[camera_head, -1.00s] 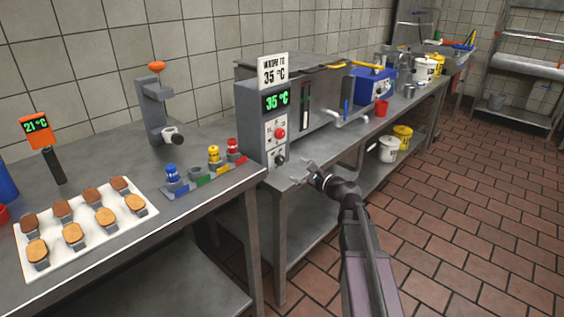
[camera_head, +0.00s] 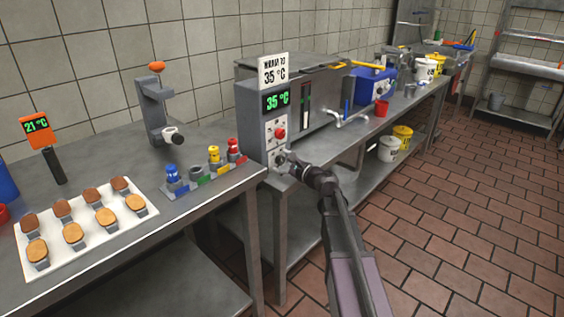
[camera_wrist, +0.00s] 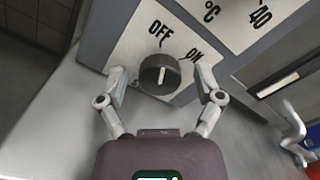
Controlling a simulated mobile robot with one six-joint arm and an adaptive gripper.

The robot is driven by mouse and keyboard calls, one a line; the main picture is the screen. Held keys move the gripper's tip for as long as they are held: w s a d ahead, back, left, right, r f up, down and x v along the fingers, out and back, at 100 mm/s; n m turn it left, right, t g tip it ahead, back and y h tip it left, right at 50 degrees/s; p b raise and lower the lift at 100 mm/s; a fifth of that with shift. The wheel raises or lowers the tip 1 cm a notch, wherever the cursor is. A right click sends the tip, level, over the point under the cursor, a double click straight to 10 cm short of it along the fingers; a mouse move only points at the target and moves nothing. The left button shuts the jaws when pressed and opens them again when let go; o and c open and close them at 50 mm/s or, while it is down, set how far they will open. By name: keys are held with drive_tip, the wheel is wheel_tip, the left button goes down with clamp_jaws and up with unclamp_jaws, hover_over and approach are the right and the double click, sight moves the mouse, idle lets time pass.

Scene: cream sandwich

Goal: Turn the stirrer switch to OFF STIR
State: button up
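The stirrer switch is a round dark knob (camera_wrist: 155,66) with a white pointer line, on a white plate at the low end of the machine's front panel. In the wrist view, "OFF" and "ON" are printed beside it. Which label the pointer marks is hard to tell. My gripper (camera_wrist: 161,76) is open, with one finger on each side of the knob and gaps showing between. In the head view, my gripper (camera_head: 287,160) is at the panel's lower right and hides most of the knob.
The grey machine (camera_head: 248,112) shows 35 °C and has a red button (camera_head: 280,133) above the knob. A lever tap (camera_head: 345,119) sticks out at its right. The floor aisle at right is free.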

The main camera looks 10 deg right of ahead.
drive_tip(key=c, duration=1.1)
drive_tip(key=shift+n, duration=0.8)
drive_tip(key=o, duration=1.2)
drive_tip(key=shift+c, duration=0.2)
drive_tip(key=v, duration=1.2)
